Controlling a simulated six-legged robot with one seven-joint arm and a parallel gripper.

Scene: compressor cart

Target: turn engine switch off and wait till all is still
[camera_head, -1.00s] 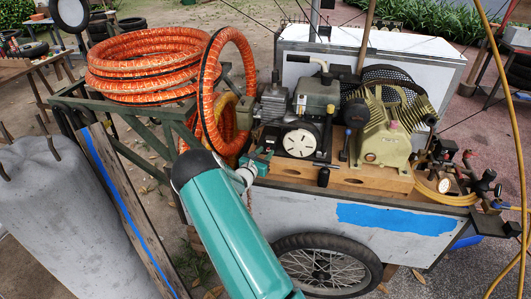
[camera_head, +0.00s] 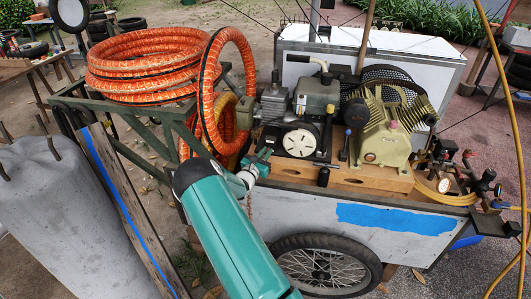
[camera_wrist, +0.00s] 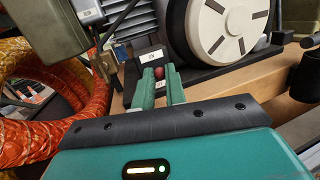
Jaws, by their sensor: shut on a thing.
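The engine (camera_head: 317,95) with its white-faced flywheel (camera_head: 300,143) sits on the cart's wooden beam. My gripper (camera_head: 264,155) is at the left end of that beam, just left of the flywheel. In the wrist view my gripper's green fingers (camera_wrist: 154,80) are close together around a small red-tipped switch (camera_wrist: 159,72) beside a dark block. The flywheel (camera_wrist: 226,35) fills the top of that view, right of the fingers. The switch's lower part is hidden between the fingers, so its position cannot be read. One still picture does not show whether the flywheel turns.
Orange hose coils (camera_head: 140,65) rest on the green frame left of the engine, and a hanging loop is close to my gripper. A tan compressor (camera_head: 387,135) stands to the right on the beam.

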